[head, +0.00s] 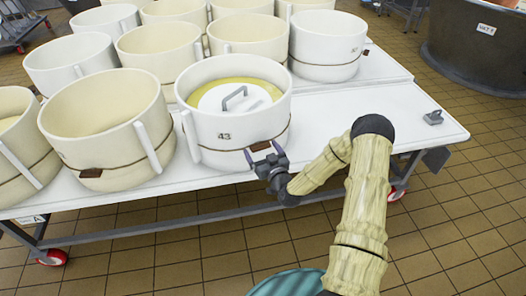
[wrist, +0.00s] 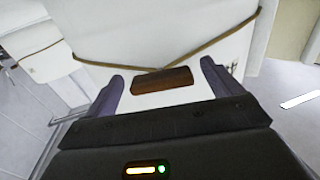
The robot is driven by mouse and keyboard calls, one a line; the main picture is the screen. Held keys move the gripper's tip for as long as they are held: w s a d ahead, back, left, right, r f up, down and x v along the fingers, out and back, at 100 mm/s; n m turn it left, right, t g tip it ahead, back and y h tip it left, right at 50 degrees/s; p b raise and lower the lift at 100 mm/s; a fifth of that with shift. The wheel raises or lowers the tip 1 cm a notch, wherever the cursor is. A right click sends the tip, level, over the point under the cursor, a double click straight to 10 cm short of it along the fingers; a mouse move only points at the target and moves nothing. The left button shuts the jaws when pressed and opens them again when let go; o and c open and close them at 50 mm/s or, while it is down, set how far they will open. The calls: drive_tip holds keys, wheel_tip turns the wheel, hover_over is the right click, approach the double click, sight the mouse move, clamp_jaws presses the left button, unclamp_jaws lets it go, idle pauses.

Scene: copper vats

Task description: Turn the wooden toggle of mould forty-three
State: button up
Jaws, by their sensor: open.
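Mould 43 (head: 222,118) is a white round mould with "43" on its front, standing at the front of the white table. A grey-handled white lid (head: 236,99) sits inside it over something yellow. Its wooden toggle (wrist: 162,82) is a small dark brown block on the cord around the mould. In the head view the toggle (head: 261,146) is partly hidden by my gripper (head: 266,157). My gripper is open at the mould's front. In the wrist view the two fingers (wrist: 160,88) stand on either side of the toggle, with gaps between; I cannot tell whether they touch the mould.
An open mould (head: 105,130) with its own brown toggle (head: 91,173) stands close at the left. Several more moulds fill the table behind. The white table (head: 340,110) is mostly bare at the right, with a small grey object (head: 433,117) near its end.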

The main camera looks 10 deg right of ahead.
drive_tip(key=c, duration=1)
drive_tip(key=shift+m, duration=0.5)
drive_tip(key=m, duration=1.2)
drive_tip(key=shift+a+r+m, duration=0.2)
drive_tip(key=shift+a+m, duration=0.05)
drive_tip(key=shift+m, duration=0.15)
drive_tip(key=m, duration=0.4)
drive_tip(key=shift+r, duration=0.1)
